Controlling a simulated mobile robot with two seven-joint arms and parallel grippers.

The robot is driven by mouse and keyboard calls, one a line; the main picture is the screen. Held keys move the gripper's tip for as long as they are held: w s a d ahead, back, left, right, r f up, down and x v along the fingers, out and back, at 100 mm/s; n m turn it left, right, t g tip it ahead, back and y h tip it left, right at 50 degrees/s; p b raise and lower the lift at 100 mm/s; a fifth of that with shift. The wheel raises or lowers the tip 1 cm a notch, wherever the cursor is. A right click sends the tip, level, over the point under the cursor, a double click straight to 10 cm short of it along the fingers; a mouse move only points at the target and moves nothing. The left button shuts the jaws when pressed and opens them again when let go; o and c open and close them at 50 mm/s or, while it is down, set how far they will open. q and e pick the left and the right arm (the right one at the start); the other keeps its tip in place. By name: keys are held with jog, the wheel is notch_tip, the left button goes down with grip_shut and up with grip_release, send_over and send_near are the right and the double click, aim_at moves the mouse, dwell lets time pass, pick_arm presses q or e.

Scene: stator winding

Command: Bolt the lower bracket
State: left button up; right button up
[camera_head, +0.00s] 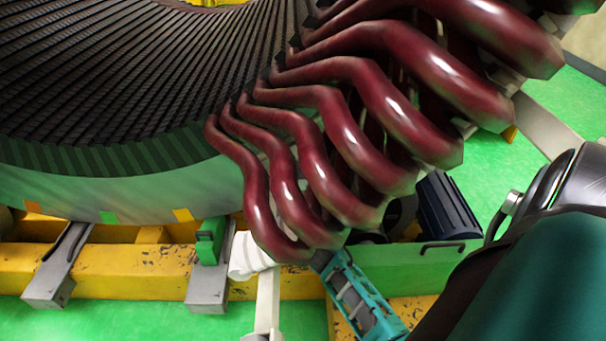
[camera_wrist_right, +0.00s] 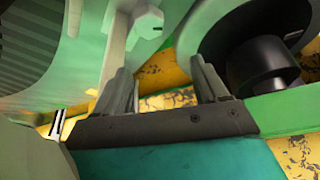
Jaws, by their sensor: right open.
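My right gripper (camera_wrist_right: 160,76) is open in the wrist view, with its two dark fingers apart and nothing between them. In the head view its teal body (camera_head: 362,298) is under the red coil ends; its fingertips are mostly hidden. A pale bracket-like part (camera_wrist_right: 140,28) stands just beyond the fingers in the wrist view, apparently apart from them. A white part (camera_head: 247,257) with a pale bar (camera_head: 267,300) sits below the coils in the head view. I cannot tell for certain which part is the lower bracket. No bolt is clearly visible. My left gripper is not in view.
Red coil ends (camera_head: 350,140) overhang from the slotted stator (camera_head: 110,80). A yellow beam (camera_head: 130,268) with a green block (camera_head: 209,241) runs beneath. A dark ribbed motor (camera_head: 446,205) lies right of the gripper. In the wrist view, a black cylinder (camera_wrist_right: 262,62) is close on the right.

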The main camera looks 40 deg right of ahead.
pick_arm(q)
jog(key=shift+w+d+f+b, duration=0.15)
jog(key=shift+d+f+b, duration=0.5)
jog(key=shift+b, duration=0.9)
pick_arm(e)
jog(key=shift+w+d+f, duration=0.1)
jog(key=shift+w+d, duration=0.95)
jog(key=shift+w, duration=0.5)
jog(key=shift+w+d+f, duration=0.1)
jog(key=shift+w+d, duration=0.95)
jog(key=shift+w, duration=0.55)
jog(key=shift+w+d, duration=1.05)
jog(key=shift+w, duration=0.5)
jog(key=c, duration=1)
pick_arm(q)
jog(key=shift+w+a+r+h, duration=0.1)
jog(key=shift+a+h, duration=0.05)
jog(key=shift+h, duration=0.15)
pick_arm(e)
jog(key=shift+o, duration=0.2)
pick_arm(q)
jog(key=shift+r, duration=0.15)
